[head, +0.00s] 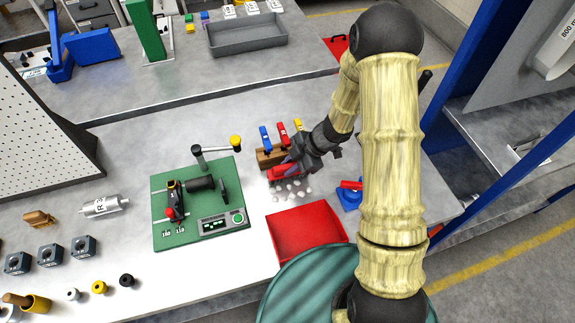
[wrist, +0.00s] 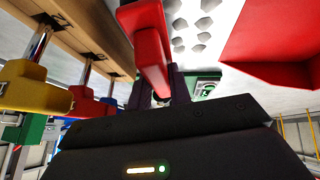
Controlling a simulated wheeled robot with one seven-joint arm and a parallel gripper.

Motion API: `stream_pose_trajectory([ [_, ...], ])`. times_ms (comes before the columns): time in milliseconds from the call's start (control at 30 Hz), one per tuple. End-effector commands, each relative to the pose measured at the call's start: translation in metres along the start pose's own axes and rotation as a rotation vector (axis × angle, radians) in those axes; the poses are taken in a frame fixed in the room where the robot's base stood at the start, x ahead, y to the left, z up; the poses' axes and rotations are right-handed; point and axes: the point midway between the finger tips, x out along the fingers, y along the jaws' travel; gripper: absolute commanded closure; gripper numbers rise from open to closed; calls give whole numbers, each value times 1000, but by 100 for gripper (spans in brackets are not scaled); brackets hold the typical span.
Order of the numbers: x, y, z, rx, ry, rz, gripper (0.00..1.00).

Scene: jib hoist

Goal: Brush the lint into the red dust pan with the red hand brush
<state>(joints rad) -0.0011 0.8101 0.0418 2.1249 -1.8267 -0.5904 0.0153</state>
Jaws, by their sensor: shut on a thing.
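The red hand brush (head: 283,172) is held in my gripper (head: 296,160), just behind the lint; its red handle (wrist: 150,45) shows between the fingers in the wrist view. The lint (head: 291,190) is several pale grey lumps on the grey bench, between the brush and the pan; some lumps (wrist: 197,23) also show in the wrist view. The red dust pan (head: 305,232) lies at the bench's front edge, nearer to me than the lint, and shows in the wrist view (wrist: 285,40). I cannot tell whether the bristles touch the bench.
A wooden rack (head: 268,157) with blue, red and yellow handled tools stands close behind the brush. A green fixture board (head: 200,205) lies left of the lint. A blue holder (head: 347,198) with a red item is to the right. Bare bench lies beyond the rack.

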Motion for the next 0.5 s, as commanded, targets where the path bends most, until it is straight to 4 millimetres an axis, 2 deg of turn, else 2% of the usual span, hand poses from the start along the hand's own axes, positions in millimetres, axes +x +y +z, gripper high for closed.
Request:
stream_pose_trajectory([
  [500, 6, -1, -3, -10, 2, -6, 100],
])
